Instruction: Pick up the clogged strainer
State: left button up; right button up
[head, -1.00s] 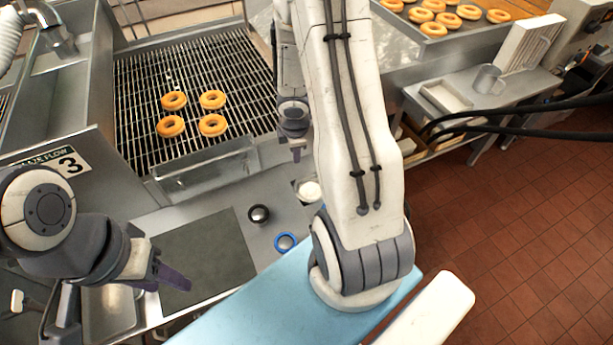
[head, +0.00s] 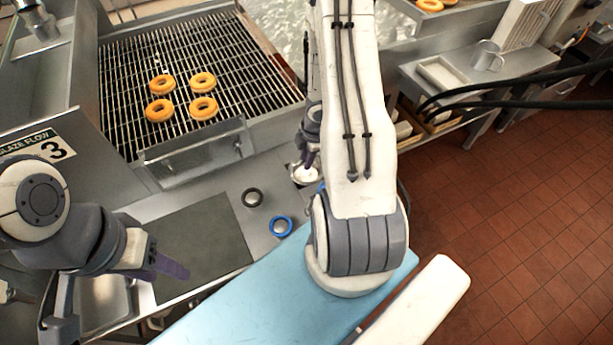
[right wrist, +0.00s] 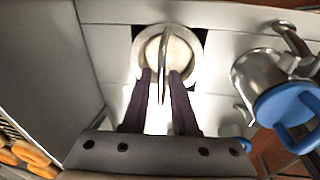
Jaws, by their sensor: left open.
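The strainer, a round metal cup full of white glaze (head: 306,175), sits in a square dark opening in the counter. In the right wrist view the strainer (right wrist: 186,60) has a thin metal hoop handle standing over it. My right gripper (right wrist: 163,76) is open, with its purple fingertips on either side of the hoop, above the near rim. I cannot tell whether they touch it. In the head view my right gripper (head: 308,160) is just over the strainer and partly hides it. My left gripper (head: 172,265) is open and empty over the dark mat, away from the strainer.
The wire rack (head: 230,60) holds several doughnuts. A metal vessel with blue parts (right wrist: 275,95) is right of the strainer in the wrist view. The dark mat (head: 200,235) is bare.

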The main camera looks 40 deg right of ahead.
jog(key=b, duration=0.3)
send_over(305, 179)
notch_tip(305, 179, down, 4)
jog(key=shift+f, duration=0.15)
grip_shut()
dwell(1.0)
